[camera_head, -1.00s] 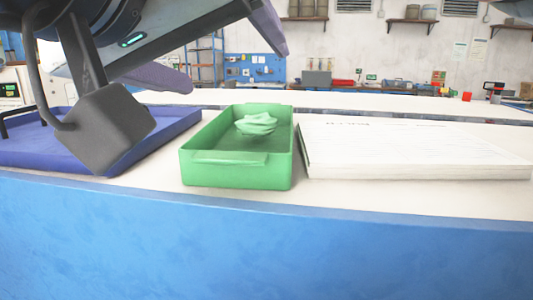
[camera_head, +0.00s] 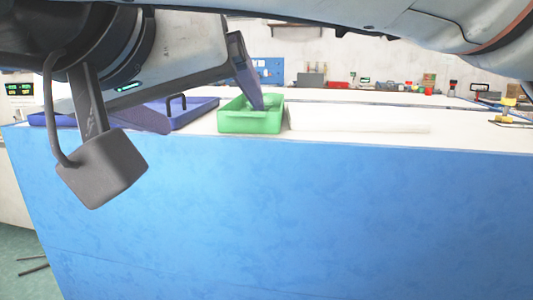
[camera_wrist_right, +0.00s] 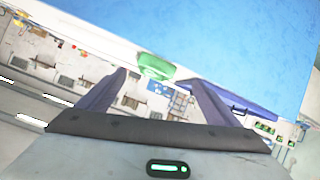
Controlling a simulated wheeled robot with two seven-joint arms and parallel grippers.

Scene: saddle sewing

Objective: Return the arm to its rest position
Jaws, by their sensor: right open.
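My right gripper (camera_head: 213,118) hangs at the upper left of the head view, its arm crossing the top of the picture. Its two purple-grey fingers are wide apart with nothing between them. In the right wrist view the same gripper (camera_wrist_right: 158,76) is open and empty. In the head view one finger overlaps the green tray (camera_head: 250,126) in the picture; the gripper looks nearer to me than the tray. The tray's inside is mostly hidden. My left gripper does not show.
A flat white slab (camera_head: 360,126) lies to the right. Tools and small items stand along the back. The floor shows at lower left.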

